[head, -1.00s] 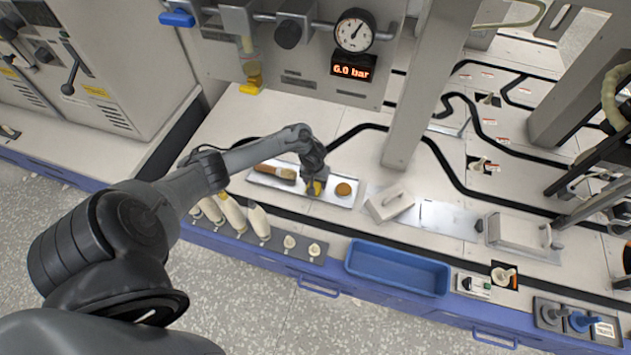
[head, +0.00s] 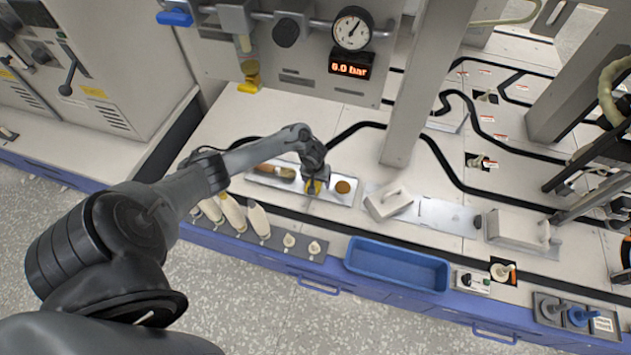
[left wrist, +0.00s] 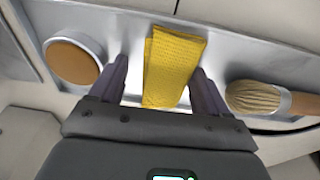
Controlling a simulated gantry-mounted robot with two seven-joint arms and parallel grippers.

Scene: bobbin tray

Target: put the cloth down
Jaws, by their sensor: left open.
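The yellow folded cloth (left wrist: 173,65) lies on the metal tray (left wrist: 225,45) in the left wrist view, between my left gripper's fingers, with a gap on each side. In the head view the cloth (head: 311,187) shows only in part under the gripper. My left gripper (left wrist: 158,85) is open around the cloth, and it is low over the tray in the head view (head: 314,182). My right gripper is in neither view.
On the tray, a round tan-topped tin (head: 342,187) and a brush (head: 276,171) flank the cloth. A grey handled block (head: 390,202) stands to the right. A blue bin (head: 397,266) and a row of bobbins (head: 233,212) lie along the front edge.

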